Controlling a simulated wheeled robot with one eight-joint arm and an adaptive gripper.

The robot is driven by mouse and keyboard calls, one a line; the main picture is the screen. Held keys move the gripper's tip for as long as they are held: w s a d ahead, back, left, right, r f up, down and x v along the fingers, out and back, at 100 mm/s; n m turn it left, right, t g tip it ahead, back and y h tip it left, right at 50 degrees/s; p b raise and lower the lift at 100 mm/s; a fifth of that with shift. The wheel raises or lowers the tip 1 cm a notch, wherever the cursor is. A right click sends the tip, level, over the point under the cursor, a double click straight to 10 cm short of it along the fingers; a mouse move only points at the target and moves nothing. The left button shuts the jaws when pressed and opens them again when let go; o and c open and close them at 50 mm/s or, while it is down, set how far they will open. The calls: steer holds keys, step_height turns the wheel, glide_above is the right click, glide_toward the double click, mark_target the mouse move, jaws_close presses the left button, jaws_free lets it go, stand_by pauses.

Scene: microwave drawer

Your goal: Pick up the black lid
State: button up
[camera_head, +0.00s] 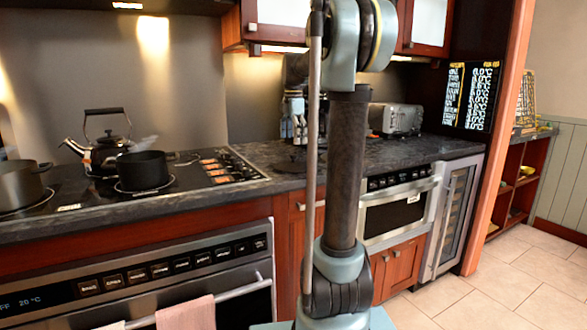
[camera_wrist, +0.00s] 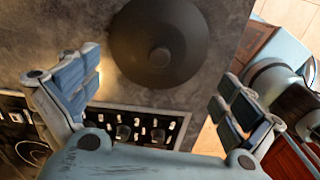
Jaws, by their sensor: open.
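The black lid (camera_wrist: 186,35), round with a raised knob in its middle, lies on the dark stone counter in the wrist view, its top edge cut off by the frame. In the head view a dark, low shape (camera_head: 288,166) on the counter under my gripper looks like the same lid, partly hidden by my arm. My gripper (camera_wrist: 157,86) is open and empty, its two fingers spread wide with the lid between and beyond their tips. In the head view my gripper (camera_head: 293,122) points down above the counter, apart from the lid.
The stove's control knobs (camera_wrist: 125,132) lie close to my fingers. A black pot (camera_head: 142,171) and a kettle (camera_head: 107,150) stand on the stove to the left. A toaster (camera_head: 400,119) stands on the counter to the right. The counter's edge drops to the tiled floor.

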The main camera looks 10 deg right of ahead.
mark_target(293, 155)
steer(key=shift+w+f, duration=0.15)
steer(key=shift+f, duration=3.45)
steer(key=c, duration=1.8)
